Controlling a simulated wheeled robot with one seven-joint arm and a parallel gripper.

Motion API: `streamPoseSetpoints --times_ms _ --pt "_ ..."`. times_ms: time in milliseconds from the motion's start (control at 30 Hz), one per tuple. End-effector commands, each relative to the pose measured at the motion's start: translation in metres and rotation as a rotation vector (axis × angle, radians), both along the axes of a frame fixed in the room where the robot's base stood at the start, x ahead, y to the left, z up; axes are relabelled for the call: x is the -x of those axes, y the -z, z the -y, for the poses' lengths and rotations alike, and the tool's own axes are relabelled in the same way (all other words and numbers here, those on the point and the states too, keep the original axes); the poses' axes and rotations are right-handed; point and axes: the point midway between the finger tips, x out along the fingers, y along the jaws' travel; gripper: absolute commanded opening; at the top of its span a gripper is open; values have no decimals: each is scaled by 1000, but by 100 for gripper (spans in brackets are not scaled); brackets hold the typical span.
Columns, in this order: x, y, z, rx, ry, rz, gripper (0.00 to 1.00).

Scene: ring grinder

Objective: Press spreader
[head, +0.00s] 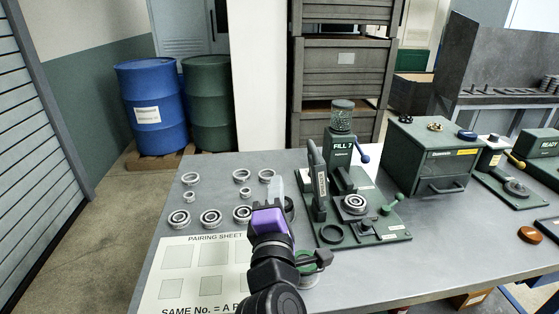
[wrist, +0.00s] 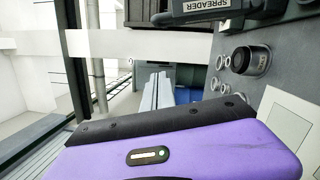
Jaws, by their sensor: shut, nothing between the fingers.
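The spreader (head: 319,180) is a dark upright lever arm on a green base plate (head: 328,218) at the middle of the table. In the wrist view the spreader (wrist: 212,12) shows at the top edge with its white name label; the rest is cut off. My gripper (head: 276,182) has a purple body and pale fingers. It is to the left of the spreader, apart from it in the picture. The pale fingers also show in the wrist view (wrist: 158,92), shut and empty. A bearing (head: 355,203) sits on the green plate right of the spreader.
Several loose rings and bearings (head: 210,217) lie left of my gripper, behind the pairing sheet (head: 195,270). A FILL 7 dispenser (head: 341,140) with a blue-knobbed lever stands behind the plate. A green drawer box (head: 430,155) stands to the right.

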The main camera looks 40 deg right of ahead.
Motion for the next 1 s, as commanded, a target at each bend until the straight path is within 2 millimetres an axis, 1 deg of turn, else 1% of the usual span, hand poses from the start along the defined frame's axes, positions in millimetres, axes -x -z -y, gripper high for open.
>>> streamPoseSetpoints --times_ms 67,167,633,767,1000 --pt "8 5 9 39 56 -58 0" --pt "12 8 13 61 85 -100 0" --pt "10 8 15 71 83 -113 0" --pt "1 5 24 71 85 -111 0" --pt "-30 0 57 71 85 -111 0"
